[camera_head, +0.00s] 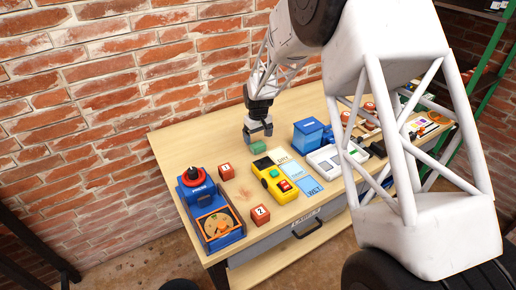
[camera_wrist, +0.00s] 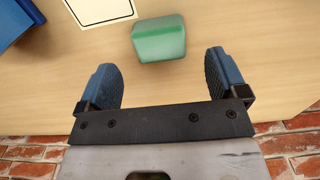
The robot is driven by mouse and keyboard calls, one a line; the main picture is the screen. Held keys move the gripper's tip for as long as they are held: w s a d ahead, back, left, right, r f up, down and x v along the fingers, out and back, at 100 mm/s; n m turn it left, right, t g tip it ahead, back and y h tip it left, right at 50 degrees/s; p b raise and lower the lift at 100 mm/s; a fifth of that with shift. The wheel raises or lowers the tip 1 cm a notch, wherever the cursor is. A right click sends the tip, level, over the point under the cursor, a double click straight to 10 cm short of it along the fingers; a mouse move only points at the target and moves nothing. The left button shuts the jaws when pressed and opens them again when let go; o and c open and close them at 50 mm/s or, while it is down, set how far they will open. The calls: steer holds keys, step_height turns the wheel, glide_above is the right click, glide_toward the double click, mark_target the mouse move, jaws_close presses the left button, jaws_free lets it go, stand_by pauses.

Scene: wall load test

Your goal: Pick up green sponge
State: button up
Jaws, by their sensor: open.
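The green sponge (camera_head: 258,147) lies on the wooden table near its back edge, by the brick wall. In the wrist view the green sponge (camera_wrist: 159,39) is a small block just beyond the fingertips, roughly centred between them. My gripper (camera_head: 257,130) is just above and behind the sponge in the head view. In the wrist view my gripper (camera_wrist: 164,72) has its two blue fingers spread wide with nothing between them. I cannot tell the exact height of the fingers above the table.
The brick wall (camera_head: 110,90) is close behind. Table around the sponge's left is clear.

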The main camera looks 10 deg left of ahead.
mark_target(258, 144)
steer(key=shift+f, duration=2.5)
steer(key=c, duration=1.1)
steer(key=shift+o, duration=0.2)
steer(key=shift+r, duration=5)
